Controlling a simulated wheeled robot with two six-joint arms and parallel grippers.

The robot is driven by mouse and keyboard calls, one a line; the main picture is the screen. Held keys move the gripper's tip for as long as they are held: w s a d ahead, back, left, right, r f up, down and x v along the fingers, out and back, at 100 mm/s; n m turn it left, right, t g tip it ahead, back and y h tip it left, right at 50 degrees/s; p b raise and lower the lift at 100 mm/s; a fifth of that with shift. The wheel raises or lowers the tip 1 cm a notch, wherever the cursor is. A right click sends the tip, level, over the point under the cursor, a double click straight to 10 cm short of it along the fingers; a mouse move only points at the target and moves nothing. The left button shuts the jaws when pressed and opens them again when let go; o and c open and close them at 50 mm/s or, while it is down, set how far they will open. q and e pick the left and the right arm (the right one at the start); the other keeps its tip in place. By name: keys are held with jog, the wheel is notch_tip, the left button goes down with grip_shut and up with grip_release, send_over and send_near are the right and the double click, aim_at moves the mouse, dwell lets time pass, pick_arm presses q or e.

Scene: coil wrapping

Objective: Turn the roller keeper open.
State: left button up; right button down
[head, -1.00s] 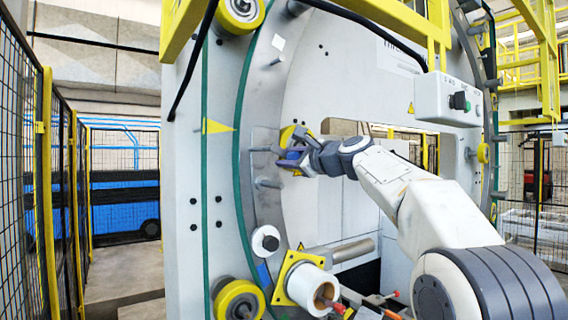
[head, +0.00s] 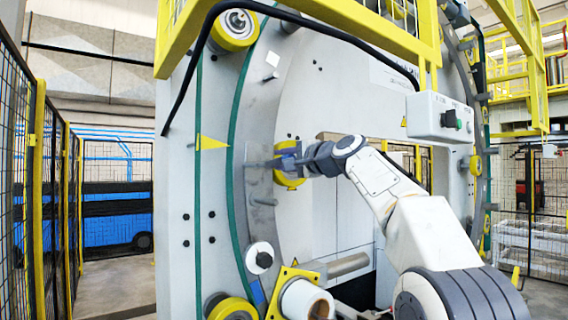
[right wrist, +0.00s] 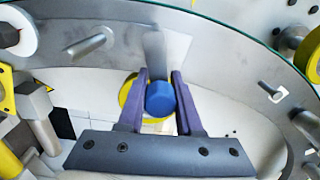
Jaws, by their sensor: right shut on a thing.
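The roller keeper shows in the right wrist view as a blue knob (right wrist: 160,98) with a grey metal bar (right wrist: 154,52) running up from it over the curved ring. A yellow roller (right wrist: 127,97) sits behind the knob; the roller also shows in the head view (head: 291,180). My right gripper (right wrist: 162,92) has its two purple fingers on either side of the knob and is shut on it. In the head view my right gripper (head: 292,158) reaches in from the right to the ring's inner edge and partly hides the knob. My left gripper is not in view.
Metal pegs (right wrist: 90,44) stick out from the ring near the hand. A white roll (head: 304,301) on a yellow flange is below. A control box (head: 440,116) hangs at upper right. A mesh fence (head: 55,190) stands at left.

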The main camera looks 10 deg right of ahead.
jog(key=shift+n, duration=0.4)
jog(key=c, duration=0.6)
grip_release()
jog(key=shift+a, duration=0.1)
jog(key=b+v, duration=0.6)
jog(key=v, duration=0.4)
jog(key=shift+s+r, duration=0.1)
jog(key=shift+s, duration=0.1)
jog(key=shift+d, duration=0.2)
